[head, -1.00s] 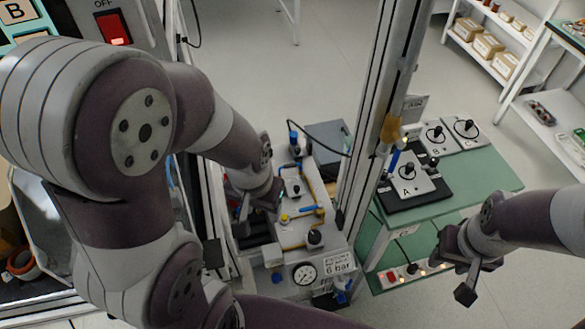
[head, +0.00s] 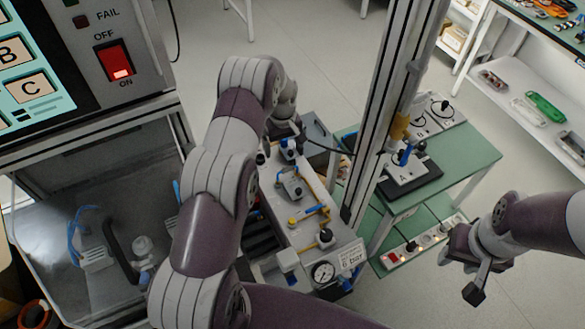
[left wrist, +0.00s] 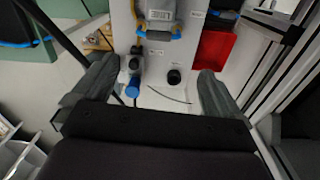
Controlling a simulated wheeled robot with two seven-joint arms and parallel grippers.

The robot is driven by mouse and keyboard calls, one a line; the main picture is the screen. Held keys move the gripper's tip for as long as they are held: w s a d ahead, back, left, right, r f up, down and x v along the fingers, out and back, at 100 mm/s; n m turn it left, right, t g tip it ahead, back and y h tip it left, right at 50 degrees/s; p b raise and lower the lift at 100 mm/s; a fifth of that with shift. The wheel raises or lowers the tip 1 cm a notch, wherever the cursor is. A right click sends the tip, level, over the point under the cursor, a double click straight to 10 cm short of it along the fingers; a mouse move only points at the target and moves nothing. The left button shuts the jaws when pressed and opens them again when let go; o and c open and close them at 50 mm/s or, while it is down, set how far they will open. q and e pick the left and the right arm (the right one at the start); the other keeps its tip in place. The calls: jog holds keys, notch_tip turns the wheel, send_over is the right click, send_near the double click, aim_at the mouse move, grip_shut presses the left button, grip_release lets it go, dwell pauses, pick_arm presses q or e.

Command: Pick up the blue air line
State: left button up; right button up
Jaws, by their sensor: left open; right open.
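A thin blue line (head: 76,232) curves inside the glazed chamber at the left of the head view; I cannot tell whether it is the air line meant. My left gripper (head: 284,132) is over the far end of the pneumatic bench (head: 293,240), partly hidden by its own wrist. In the left wrist view its fingers (left wrist: 152,92) are spread and empty. Beyond and between them show a blue-ended fitting (left wrist: 132,88), a black knob (left wrist: 173,77) and a thin dark line.
The bench carries a gauge (head: 323,272), valves and yellow pipes. An aluminium post (head: 386,110) stands between it and the green table (head: 455,165) with grey test boxes. A control panel (head: 75,60) is upper left. A red bin (left wrist: 213,55) shows in the left wrist view.

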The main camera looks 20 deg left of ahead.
aim_at(287, 168)
pick_arm(q)
jog(key=shift+s+d+f+n+b, duration=0.2)
jog(key=shift+d+f+n+b, duration=0.15)
jog(key=shift+d+n+b, duration=0.35)
jog(key=shift+d+f+b, duration=0.25)
jog(key=shift+f+b, duration=0.3)
jog(key=shift+f, duration=0.45)
jog(key=f+b, duration=0.1)
jog(key=f, duration=0.1)
jog(key=a+f+b, duration=0.1)
jog(key=f, duration=0.2)
jog(key=shift+w+b, duration=0.2)
jog(key=shift+b, duration=0.1)
jog(key=f+b, duration=0.1)
jog(key=f, duration=0.1)
jog(key=f+b, duration=0.1)
jog(key=f, duration=0.1)
jog(key=shift+s+d, duration=0.2)
jog(key=shift+f, duration=0.25)
jog(key=shift+w+a, duration=0.1)
jog(key=shift+a, duration=0.05)
jog(key=shift+r, duration=0.15)
jog(key=c, duration=1)
jog(key=shift+o, duration=0.2)
pick_arm(e)
notch_tip(287, 168, down, 7)
jog(key=d, duration=0.1)
jog(key=shift+d+f, duration=0.15)
jog(key=shift+f, duration=0.05)
